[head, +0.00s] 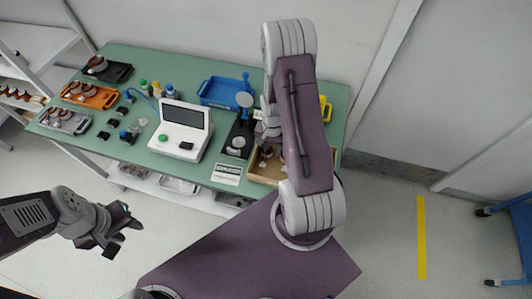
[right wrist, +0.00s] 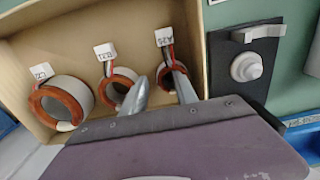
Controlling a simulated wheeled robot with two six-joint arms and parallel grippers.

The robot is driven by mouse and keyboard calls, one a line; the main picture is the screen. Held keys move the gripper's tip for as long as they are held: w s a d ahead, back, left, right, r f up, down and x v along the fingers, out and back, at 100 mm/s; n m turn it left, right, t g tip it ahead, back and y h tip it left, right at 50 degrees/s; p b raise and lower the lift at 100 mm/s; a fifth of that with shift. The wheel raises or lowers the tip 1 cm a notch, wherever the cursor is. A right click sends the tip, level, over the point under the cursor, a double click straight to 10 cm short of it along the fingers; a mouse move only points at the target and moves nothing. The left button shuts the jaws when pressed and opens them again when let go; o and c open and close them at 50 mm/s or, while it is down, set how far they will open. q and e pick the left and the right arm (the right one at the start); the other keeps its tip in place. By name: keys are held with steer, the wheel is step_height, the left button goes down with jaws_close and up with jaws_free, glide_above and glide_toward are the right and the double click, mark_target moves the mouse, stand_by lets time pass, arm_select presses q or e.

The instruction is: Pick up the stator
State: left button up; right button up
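In the right wrist view three stators lie in a cardboard box: a large one (right wrist: 62,100) at left, a smaller middle one (right wrist: 117,86) and one at right (right wrist: 169,76). Each has a copper-brown ring, wires and a white tag. My right gripper (right wrist: 162,84) is open over the box. Its left finger overlaps the middle stator's right side, and its right finger overlaps the right stator; contact cannot be told. In the head view my right arm hides this gripper and much of the box (head: 258,180). My left gripper (head: 119,238) is open and empty, off the table's front.
The green table (head: 225,66) also holds a white tester (head: 182,130), a blue bin (head: 220,92), and black, orange and grey trays at left. A black fixture (right wrist: 246,62) stands right of the box. Floor in front is clear.

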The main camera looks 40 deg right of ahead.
steer(key=shift+w+f, duration=0.15)
steer(key=shift+f, duration=0.2)
steer(key=shift+r, duration=0.1)
jaws_close()
stand_by(1.1)
